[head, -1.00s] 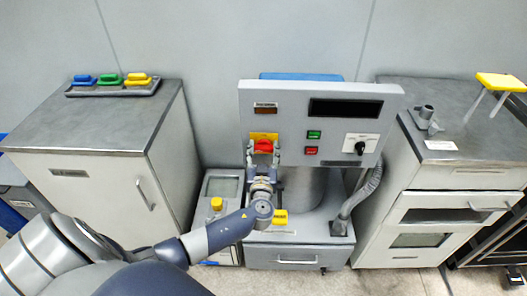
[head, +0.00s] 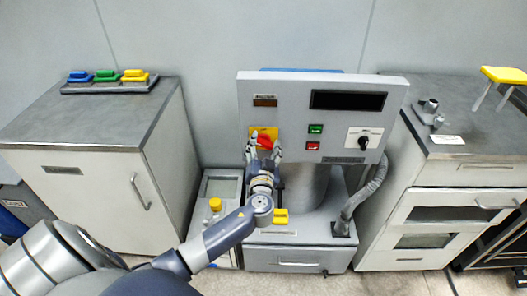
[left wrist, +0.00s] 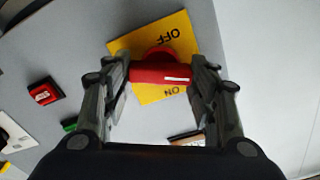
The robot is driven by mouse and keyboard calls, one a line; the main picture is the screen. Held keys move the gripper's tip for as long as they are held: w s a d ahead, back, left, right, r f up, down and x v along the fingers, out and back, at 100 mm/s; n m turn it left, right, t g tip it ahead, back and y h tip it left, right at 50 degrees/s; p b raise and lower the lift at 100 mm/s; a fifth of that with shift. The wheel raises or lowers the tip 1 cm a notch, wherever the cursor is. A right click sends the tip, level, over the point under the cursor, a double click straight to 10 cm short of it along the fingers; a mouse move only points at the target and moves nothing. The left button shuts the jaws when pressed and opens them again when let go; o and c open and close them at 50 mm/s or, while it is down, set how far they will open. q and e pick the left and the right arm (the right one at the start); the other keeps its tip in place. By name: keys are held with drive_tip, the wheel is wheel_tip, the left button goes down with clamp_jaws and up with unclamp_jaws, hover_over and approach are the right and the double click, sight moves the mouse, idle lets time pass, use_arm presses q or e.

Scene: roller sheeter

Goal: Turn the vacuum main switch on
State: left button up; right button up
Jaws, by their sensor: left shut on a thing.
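The vacuum main switch is a red rotary handle (head: 264,142) on a yellow plate (head: 256,131) at the left of the grey control panel's front. In the left wrist view the red handle (left wrist: 162,74) lies between the fingers, and the yellow plate (left wrist: 150,95) shows the words OFF and ON upside down. A white mark is near the handle's right end. My left gripper (head: 264,147) is shut on the handle, one finger at each end. In the head view the handle and the fingers are tilted. The right gripper is not in view.
A cabinet (head: 80,115) stands left, another (head: 455,175) right. A hose (head: 370,190) runs below the panel.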

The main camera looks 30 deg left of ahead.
use_arm(q)
drive_tip(key=m+b, duration=0.1)
drive_tip(key=m, duration=0.5)
drive_tip(key=shift+d+f, duration=0.1)
drive_tip(key=shift+f, duration=0.05)
drive_tip(key=m, duration=0.6)
drive_tip(key=shift+m+p, duration=0.3)
drive_tip(key=shift+p, duration=0.05)
drive_tip(key=shift+f, duration=0.1)
drive_tip(key=o, duration=1.1)
drive_tip(key=shift+c, duration=0.2)
drive_tip(key=v, duration=1.2)
drive_tip(key=shift+w+f, duration=0.1)
